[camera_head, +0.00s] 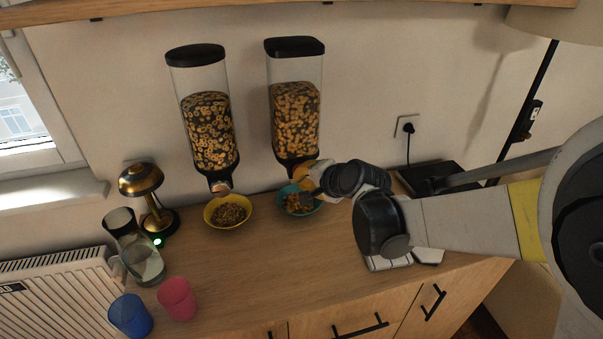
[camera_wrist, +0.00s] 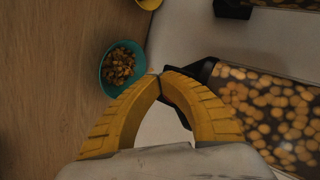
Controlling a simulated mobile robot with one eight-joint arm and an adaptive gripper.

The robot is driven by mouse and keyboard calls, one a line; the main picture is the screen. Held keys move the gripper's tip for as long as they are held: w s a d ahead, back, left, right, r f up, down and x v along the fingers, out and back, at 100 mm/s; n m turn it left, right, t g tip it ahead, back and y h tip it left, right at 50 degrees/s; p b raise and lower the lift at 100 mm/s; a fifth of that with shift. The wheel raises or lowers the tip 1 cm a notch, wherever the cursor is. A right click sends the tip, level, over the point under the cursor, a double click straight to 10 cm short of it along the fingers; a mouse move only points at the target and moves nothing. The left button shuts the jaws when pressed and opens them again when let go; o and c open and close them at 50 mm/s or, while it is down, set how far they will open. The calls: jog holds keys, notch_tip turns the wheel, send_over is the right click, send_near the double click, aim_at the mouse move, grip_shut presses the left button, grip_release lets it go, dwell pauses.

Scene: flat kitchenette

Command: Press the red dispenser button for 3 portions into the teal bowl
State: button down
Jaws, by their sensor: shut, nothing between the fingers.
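The teal bowl (camera_head: 282,203) stands on the wooden counter below the right dispenser (camera_head: 296,112) and holds cereal pieces. It also shows in the wrist view (camera_wrist: 104,82), left of my fingertips. The right dispenser is clear with a black lid and black outlet, partly filled with cereal; its lower body shows in the wrist view (camera_wrist: 268,110). My gripper (camera_wrist: 160,75) is shut and empty, its yellow fingertips together beside the dispenser's black outlet. I cannot tell whether they touch it. In the head view my arm partly covers this spot.
A second dispenser (camera_head: 208,130) hangs to the left above a yellow bowl (camera_head: 211,222) with cereal. A brass lamp (camera_head: 142,182), a glass jug (camera_head: 142,262), a blue cup (camera_head: 131,316) and a pink cup (camera_head: 177,299) stand at the left. The counter's front middle is clear.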

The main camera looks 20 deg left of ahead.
jog(key=shift+s, duration=0.1)
jog(key=shift+s+d, duration=0.6)
jog(key=shift+s, duration=0.2)
jog(key=s+d, duration=0.1)
jog(key=s, duration=0.2)
jog(key=s+d, duration=0.1)
jog(key=shift+s+d, duration=0.15)
jog(key=shift+d, duration=0.15)
dwell(0.7)
jog(key=s+d+r+n+h, duration=0.1)
jog(key=s+d+h, duration=0.1)
jog(key=s+d, duration=0.4)
jog(key=s+d+r+n+h, duration=0.1)
jog(key=s+d, duration=0.5)
jog(key=d, duration=1)
jog(key=s+d+r+n+h, duration=0.1)
jog(key=s+d+n+h, duration=0.2)
jog(key=d, duration=0.8)
jog(key=s+h, duration=0.2)
jog(key=s, duration=0.1)
jog(key=shift+s+d+r, duration=0.15)
jog(key=shift+d+r, duration=0.1)
jog(key=shift+r, duration=0.15)
